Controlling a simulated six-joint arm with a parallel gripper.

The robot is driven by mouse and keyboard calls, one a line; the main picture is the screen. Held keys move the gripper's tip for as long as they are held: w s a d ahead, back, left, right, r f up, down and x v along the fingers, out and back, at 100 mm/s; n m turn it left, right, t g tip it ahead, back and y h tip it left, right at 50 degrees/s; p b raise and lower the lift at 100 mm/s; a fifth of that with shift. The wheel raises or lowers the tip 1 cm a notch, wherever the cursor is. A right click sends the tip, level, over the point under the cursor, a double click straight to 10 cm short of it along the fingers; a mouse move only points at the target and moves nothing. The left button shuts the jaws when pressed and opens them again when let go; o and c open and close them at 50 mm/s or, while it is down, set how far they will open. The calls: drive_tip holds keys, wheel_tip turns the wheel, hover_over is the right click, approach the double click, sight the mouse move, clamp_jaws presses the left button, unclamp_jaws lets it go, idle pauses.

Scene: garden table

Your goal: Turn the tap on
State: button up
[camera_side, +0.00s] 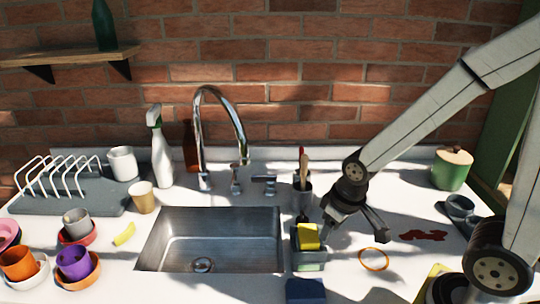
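The chrome tap (203,130) rises behind the sink in a tall arched spout, and no stream of water is visible below it. A short lever handle (264,179) stands to the right of the spout on the white counter. My gripper (354,229) is to the right of and nearer than the tap, apart from it, pointing down over the counter. Its two fingers look spread with nothing between them.
A utensil holder (302,190) stands between my gripper and the lever. A caddy (309,257) with a yellow sponge (308,236) is left of my gripper. The steel sink (215,232) is empty. A spray bottle (161,155) stands left of the tap. An orange ring (374,268) lies in front.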

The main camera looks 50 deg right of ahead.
drive_tip(key=shift+w+v, duration=0.75)
drive_tip(key=shift+v, duration=2.5)
drive_tip(key=w+d+r+m+y, duration=0.1)
drive_tip(key=w+d+m+y, duration=0.25)
drive_tip(key=w+m, duration=0.75)
drive_tip(key=w+d+m+t+y, duration=0.3)
drive_tip(key=w+d+m+t, duration=0.1)
drive_tip(key=w+d+m, duration=1.05)
drive_tip(key=m, duration=0.2)
approach(264, 176)
drive_tip(key=shift+s+d+r+n, duration=0.25)
drive_tip(key=shift+d+r, duration=0.3)
drive_tip(key=shift+r, duration=0.15)
drive_tip(key=shift+w, duration=0.1)
drive_tip(key=shift+x, duration=5.95)
drive_tip(key=shift+f, duration=0.1)
